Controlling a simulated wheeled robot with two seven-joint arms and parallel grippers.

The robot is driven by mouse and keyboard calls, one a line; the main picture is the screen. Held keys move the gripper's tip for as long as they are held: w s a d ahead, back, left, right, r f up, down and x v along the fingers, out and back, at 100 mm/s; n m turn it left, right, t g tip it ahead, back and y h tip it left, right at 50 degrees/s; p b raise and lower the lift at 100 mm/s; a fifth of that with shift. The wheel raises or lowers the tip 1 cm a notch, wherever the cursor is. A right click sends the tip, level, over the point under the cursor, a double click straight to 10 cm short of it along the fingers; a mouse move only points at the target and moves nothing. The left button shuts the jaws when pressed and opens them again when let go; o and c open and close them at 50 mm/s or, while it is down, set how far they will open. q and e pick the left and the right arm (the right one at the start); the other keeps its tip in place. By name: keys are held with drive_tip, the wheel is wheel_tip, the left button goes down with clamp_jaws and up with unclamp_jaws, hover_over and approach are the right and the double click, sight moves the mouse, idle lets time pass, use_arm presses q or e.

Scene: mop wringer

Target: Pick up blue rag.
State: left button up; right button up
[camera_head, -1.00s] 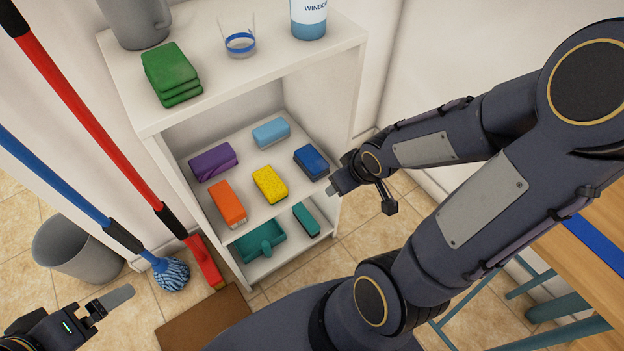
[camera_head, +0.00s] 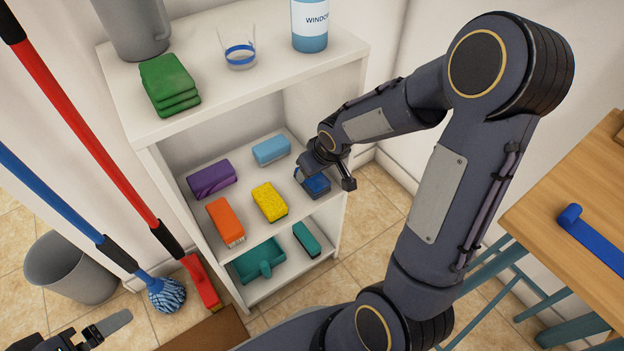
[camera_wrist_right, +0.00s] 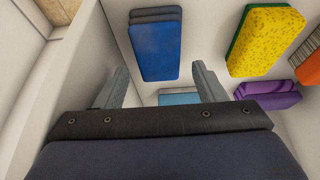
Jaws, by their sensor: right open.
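The blue rag (camera_head: 317,184) is a dark blue folded block at the right end of the middle shelf, partly hidden by my right gripper (camera_head: 309,174). In the right wrist view the blue rag (camera_wrist_right: 155,50) lies just beyond the fingertips, roughly in line with the gap between them. My right gripper (camera_wrist_right: 158,80) is open, its two grey fingers apart with nothing held between them. My left gripper (camera_head: 110,327) is at the lower left corner, away from the shelf; only part of it shows.
On the same shelf are a yellow sponge (camera_head: 269,202), a light blue sponge (camera_head: 271,150), a purple sponge (camera_head: 212,179) and an orange brush (camera_head: 225,221). The upper shelf board (camera_head: 240,85) overhangs behind. A red broom (camera_head: 90,130) and blue mop (camera_head: 60,200) lean at left.

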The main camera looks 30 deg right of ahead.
sight(312, 180)
drive_tip(key=shift+b+x, duration=0.7)
drive_tip(key=shift+x, duration=1.6)
drive_tip(key=shift+s+f, duration=0.15)
drive_tip(key=shift+f, duration=0.1)
drive_tip(key=shift+c, duration=0.2)
drive_tip(key=c, duration=0.7)
